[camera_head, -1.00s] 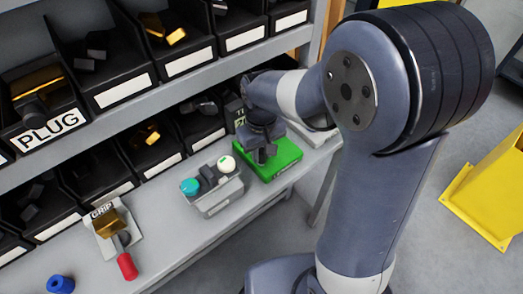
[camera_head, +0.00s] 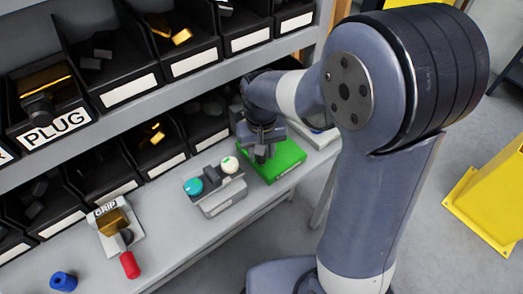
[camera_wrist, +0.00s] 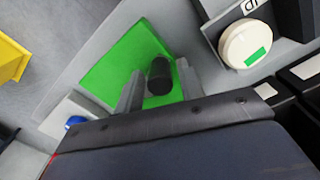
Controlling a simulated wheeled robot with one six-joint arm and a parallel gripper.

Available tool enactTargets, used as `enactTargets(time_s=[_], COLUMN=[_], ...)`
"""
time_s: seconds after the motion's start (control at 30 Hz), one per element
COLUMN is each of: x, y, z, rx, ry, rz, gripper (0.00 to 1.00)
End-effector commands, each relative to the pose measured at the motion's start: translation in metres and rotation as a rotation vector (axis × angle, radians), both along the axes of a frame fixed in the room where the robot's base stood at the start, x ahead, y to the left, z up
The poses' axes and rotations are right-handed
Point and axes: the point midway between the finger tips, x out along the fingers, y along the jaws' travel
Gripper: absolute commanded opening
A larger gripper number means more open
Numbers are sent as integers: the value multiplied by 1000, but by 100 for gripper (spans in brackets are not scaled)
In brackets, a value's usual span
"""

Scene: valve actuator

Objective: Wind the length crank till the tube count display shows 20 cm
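A green plate (camera_head: 285,163) lies on the grey bench near its right end; it also shows in the wrist view (camera_wrist: 108,72). A black cylinder (camera_wrist: 159,77) stands over the plate, possibly the crank's handle. My gripper (camera_head: 262,152) points down over the plate. In the wrist view my gripper (camera_wrist: 160,68) is open, one grey finger on each side of the cylinder, with narrow gaps. A grey box (camera_head: 222,203) with a teal knob (camera_head: 194,186) and a white knob (camera_head: 229,165) stands left of the plate. I can make out no display reading.
A GRIP plate (camera_head: 118,228) with a red-handled tool (camera_head: 130,264) and a blue ring (camera_head: 62,281) lie farther left on the bench. Black bins line the shelf behind, including one marked PLUG (camera_head: 55,132). A yellow stand (camera_head: 495,190) is on the floor at right.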

Motion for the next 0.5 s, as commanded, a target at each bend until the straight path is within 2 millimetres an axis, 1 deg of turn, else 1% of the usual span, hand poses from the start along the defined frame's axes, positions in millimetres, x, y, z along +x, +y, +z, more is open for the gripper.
enactTargets(time_s=[0.03, 0.1, 0.33, 0.43, 0.5], x=[0, 0, 0, 1, 1], y=[0, 0, 0, 0, 0], z=[0, 0, 1, 8, 19], rx=[0, 0, 0, 2, 2], ry=[0, 0, -1, -3, -4], rz=[0, 0, 1, 1, 1], gripper=[41, 45, 45, 45, 45])
